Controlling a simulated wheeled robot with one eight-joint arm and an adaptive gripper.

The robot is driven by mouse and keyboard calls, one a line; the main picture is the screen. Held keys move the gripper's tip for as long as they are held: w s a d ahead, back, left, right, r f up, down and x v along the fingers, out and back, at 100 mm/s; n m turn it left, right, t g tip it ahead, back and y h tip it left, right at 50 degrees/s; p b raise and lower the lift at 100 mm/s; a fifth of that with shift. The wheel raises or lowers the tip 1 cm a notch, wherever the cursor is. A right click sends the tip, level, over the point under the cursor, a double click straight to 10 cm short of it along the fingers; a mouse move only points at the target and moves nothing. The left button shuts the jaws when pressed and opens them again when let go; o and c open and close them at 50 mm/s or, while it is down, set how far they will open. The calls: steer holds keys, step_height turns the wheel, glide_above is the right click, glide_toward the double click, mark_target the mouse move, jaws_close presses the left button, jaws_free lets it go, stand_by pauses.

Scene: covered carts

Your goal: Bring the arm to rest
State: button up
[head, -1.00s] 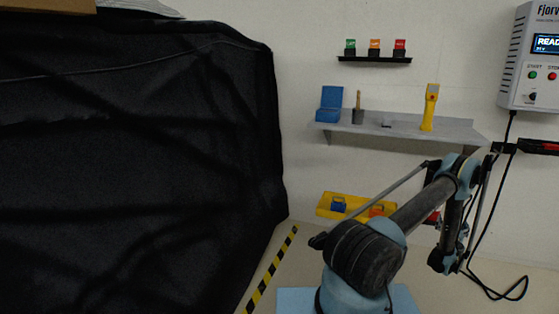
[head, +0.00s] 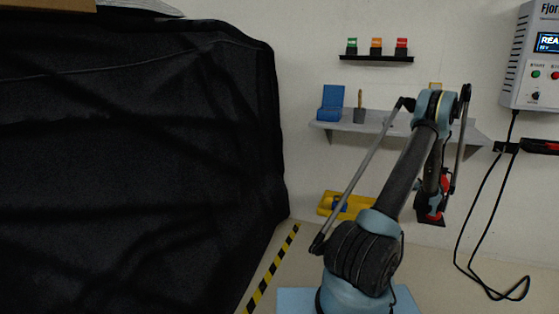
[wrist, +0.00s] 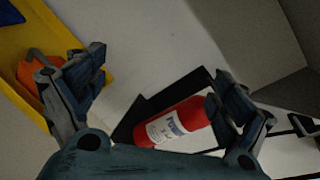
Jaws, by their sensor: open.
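My gripper (wrist: 160,64) shows in the wrist view with its two dark fingers spread wide. Nothing is held between them. In the head view my arm rises from its base to a high elbow, and the forearm hangs down from there. The gripper end is hard to make out there, low in front of the wall. A red fire extinguisher (wrist: 178,123) with a white label lies beyond the fingers in the wrist view, against a black bracket. I cannot tell its exact distance from the right finger.
A yellow bin (wrist: 75,45) holds an orange item (wrist: 33,74). A grey wall shelf (head: 345,127) carries a blue box (head: 331,104) and a brush-like tool (head: 359,108). A black-covered cart (head: 140,170) fills the left. A control box (head: 535,85) with cables hangs at right.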

steer(key=a+r+n+g+y, duration=0.15)
steer(key=a+r+n, duration=0.25)
steer(key=a+r, duration=0.45)
steer(key=a+r+n+g+y, duration=0.1)
steer(key=a+r+n+y, duration=0.3)
steer(key=a, duration=0.8)
steer(key=s+a+r+n+g, duration=0.2)
steer(key=s+a+r+n, duration=0.3)
steer(key=a, duration=0.5)
steer(key=s+a+r+n+g, duration=0.2)
steer(key=s+a+n, duration=0.1)
steer(key=s+a, duration=0.5)
steer(key=s+a+n+g, duration=0.2)
steer(key=s+a+n, duration=0.2)
steer(key=s+a, duration=0.4)
steer(key=s+a+n+g, duration=0.2)
steer(key=s+a+n, duration=0.3)
steer(key=s, duration=0.6)
steer(key=s+f+n+g+h, duration=0.1)
steer(key=s+f+n, duration=0.2)
steer(key=s, duration=0.8)
steer(key=s+a+f+n+g+h, duration=0.1)
steer(key=s+f+n+g, duration=0.1)
steer(key=s+f, duration=0.4)
steer(key=s+n, duration=0.1)
steer(key=s, duration=0.4)
steer(key=shift+s+a+n, duration=0.3)
steer(key=shift+w+f+h, duration=0.1)
steer(key=shift+f+h, duration=0.05)
steer(key=shift+h, duration=0.1)
